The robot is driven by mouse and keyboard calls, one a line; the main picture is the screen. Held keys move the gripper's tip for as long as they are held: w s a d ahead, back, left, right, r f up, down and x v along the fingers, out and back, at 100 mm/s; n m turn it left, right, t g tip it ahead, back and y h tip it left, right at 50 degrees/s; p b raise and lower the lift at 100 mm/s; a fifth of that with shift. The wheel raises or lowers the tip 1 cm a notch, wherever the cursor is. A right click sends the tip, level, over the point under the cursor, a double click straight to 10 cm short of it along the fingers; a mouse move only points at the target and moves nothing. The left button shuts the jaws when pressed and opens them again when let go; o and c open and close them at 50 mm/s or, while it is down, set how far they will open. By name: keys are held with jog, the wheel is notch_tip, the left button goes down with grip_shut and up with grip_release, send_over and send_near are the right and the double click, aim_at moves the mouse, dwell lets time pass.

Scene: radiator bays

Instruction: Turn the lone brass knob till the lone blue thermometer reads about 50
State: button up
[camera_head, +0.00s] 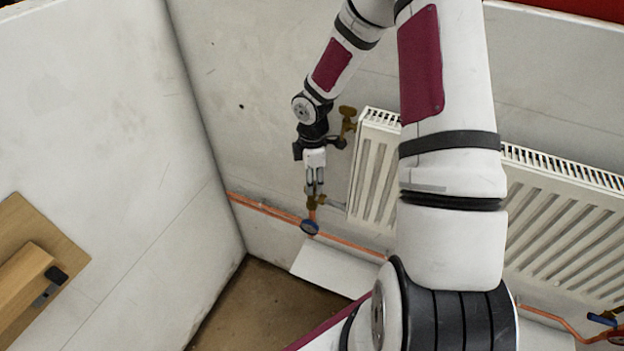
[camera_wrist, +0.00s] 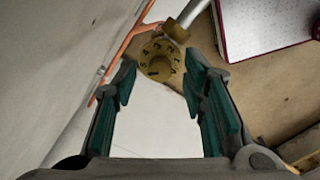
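The brass knob (camera_wrist: 158,58) shows its numbered face in the wrist view, just beyond my fingertips and roughly centred between them. In the head view the brass knob (camera_head: 312,201) sits at the radiator's lower left, right below my gripper (camera_head: 315,180). My gripper (camera_wrist: 157,78) is open, its green-padded fingers apart with nothing held. I cannot tell whether a finger touches the knob. The blue thermometer (camera_head: 309,227) is on the copper pipe just below the knob; its reading is too small to make out.
A white radiator (camera_head: 375,170) stands on the wall to the right, partly behind my arm. A brass fitting (camera_head: 347,119) is at its upper left. Copper pipes (camera_head: 265,208) run low along the wall. A blue-handled valve (camera_head: 602,320) is far right. A wooden panel (camera_head: 40,235) is at left.

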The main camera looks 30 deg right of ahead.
jog(key=shift+f, duration=0.2)
grip_shut()
dwell(0.3)
jog(key=m, duration=0.8)
jog(key=shift+m, duration=0.3)
dwell(0.3)
